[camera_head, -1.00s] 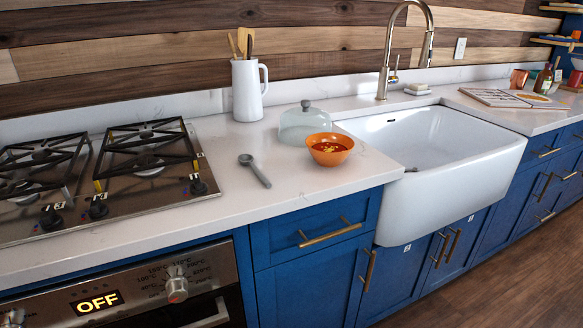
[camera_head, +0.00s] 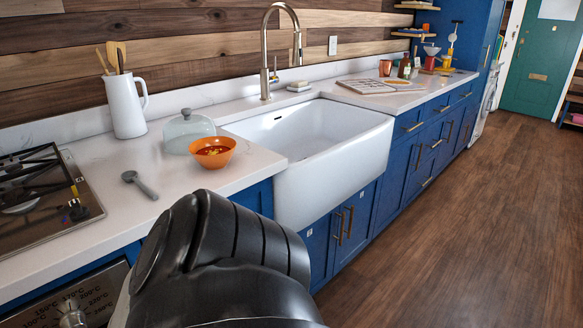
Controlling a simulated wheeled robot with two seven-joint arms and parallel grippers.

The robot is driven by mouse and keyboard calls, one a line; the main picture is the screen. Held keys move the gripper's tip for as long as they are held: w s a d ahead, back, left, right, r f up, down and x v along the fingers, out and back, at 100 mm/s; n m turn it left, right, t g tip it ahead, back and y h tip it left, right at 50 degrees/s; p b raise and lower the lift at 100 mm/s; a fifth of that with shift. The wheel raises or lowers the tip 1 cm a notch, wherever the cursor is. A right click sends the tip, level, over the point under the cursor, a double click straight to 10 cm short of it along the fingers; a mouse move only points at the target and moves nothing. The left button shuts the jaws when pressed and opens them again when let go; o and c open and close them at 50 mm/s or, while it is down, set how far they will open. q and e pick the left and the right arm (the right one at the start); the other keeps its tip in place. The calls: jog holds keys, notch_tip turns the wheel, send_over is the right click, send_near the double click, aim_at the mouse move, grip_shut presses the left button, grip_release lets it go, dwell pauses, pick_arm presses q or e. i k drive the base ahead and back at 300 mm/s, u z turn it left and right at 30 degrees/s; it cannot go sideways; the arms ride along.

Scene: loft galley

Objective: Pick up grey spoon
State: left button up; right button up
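The grey spoon (camera_head: 140,185) lies flat on the white countertop (camera_head: 105,211), between the stove and an orange bowl. Its round head points to the back left and its handle to the front right. Nothing touches it. A large black arm part of mine fills the lower middle of the view, in front of the counter. No gripper fingers of either arm show.
The orange bowl (camera_head: 213,152) with red food stands right of the spoon, beside a glass dome (camera_head: 188,132). A white jug (camera_head: 124,103) holds utensils behind. The gas stove (camera_head: 40,190) is at left, the white sink (camera_head: 335,150) at right. The wooden floor (camera_head: 480,240) is open.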

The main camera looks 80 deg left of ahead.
aim_at(129, 176)
jog(key=z, duration=0.5)
jog(key=k, duration=0.95)
jog(key=u, duration=2)
